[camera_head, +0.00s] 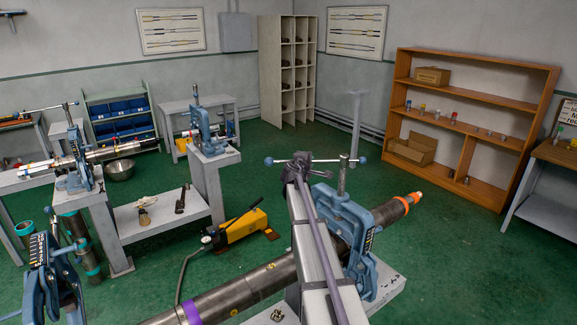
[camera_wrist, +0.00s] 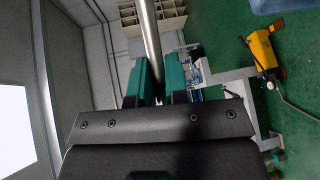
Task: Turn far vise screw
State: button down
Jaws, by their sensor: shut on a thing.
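A blue pipe vise (camera_head: 357,250) stands at the right of the head view, around a dark steel pipe (camera_head: 270,278). Its upright screw (camera_head: 342,178) rises from the top. A thin crossbar handle (camera_head: 325,160) with blue ball ends runs across the screw's top. My gripper (camera_head: 299,168) is at the left part of this handle; its fingertips are hard to make out there. In the wrist view my gripper (camera_wrist: 160,82) has its teal fingers on both sides of a bare metal rod (camera_wrist: 151,35), shut on it. The rod appears to be the handle.
Another blue vise (camera_head: 50,285) is at the lower left. More vises (camera_head: 80,160) stand on grey benches behind. A yellow pump (camera_head: 240,225) with a hose is on the green floor. A wooden shelf (camera_head: 480,70) stands at the right, with open floor before it.

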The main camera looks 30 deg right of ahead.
jog(key=shift+w+r, duration=0.1)
jog(key=shift+w, duration=0.15)
jog(key=c, duration=1.1)
grip_release()
jog(key=shift+s+g, duration=0.1)
jog(key=shift+g, duration=0.2)
jog(key=shift+c, duration=0.2)
jog(key=p+v, duration=0.2)
jog(key=v, duration=0.8)
jog(key=shift+s+a, duration=0.25)
jog(key=shift+a, duration=0.05)
